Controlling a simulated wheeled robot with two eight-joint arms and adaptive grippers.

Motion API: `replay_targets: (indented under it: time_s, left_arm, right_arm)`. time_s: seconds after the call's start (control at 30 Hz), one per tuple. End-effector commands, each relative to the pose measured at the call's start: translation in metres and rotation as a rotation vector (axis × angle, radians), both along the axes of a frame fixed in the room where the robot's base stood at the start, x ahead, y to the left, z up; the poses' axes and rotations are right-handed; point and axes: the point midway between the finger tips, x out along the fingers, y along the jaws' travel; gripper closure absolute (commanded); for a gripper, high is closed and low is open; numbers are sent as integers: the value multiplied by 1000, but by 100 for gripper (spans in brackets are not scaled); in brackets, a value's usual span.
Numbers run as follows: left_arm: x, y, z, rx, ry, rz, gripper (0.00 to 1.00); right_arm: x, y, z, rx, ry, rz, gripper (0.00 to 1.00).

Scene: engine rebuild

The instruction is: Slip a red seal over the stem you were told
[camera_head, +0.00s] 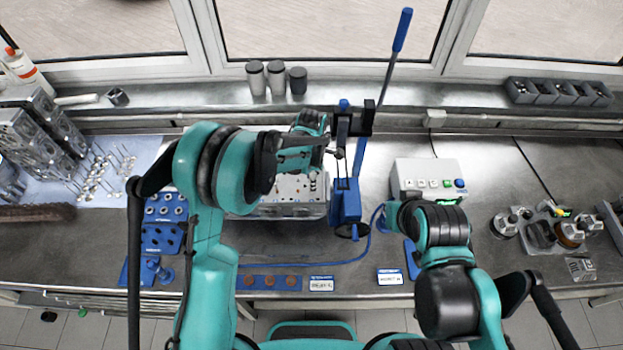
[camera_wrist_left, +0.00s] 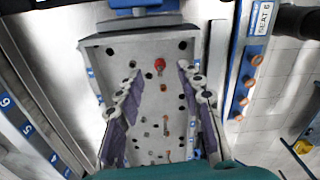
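A small red seal-like piece (camera_wrist_left: 160,65) shows in the left wrist view on the grey cylinder head (camera_wrist_left: 120,52). It sits between and a little beyond the fingertips of my left gripper (camera_wrist_left: 160,76). That gripper is open, its two purple-padded fingers apart with nothing between them. I cannot tell whether the red piece is around a stem. The cylinder head (camera_head: 285,211) lies mid-bench in the head view, partly hidden under my left arm.
A blue lever press (camera_head: 346,203) stands at the head's right side. A control box (camera_head: 428,174) is farther right. A blue strip with copper-coloured rings (camera_wrist_left: 247,82) lies alongside the head. Blue trays (camera_head: 160,238) are left. Engine parts (camera_head: 545,230) occupy the bench's right end.

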Motion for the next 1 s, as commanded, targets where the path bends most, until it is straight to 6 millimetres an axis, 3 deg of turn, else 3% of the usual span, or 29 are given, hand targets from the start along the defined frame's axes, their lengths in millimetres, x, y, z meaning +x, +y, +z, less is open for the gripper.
replay_targets:
  time_s: [0.27,0.37,0.7,1.0]
  left_arm:
    - [0,0,5,0,0,0,63]
    - [0,0,17,0,0,0,63]
    - [0,0,90,0,0,0,63]
    - [0,0,119,0,0,0,63]
  right_arm:
    - [0,0,0,0,0,0,100]
    - [0,0,0,0,0,0,100]
    - [0,0,0,0,0,0,100]
    - [0,0,0,0,0,0,100]
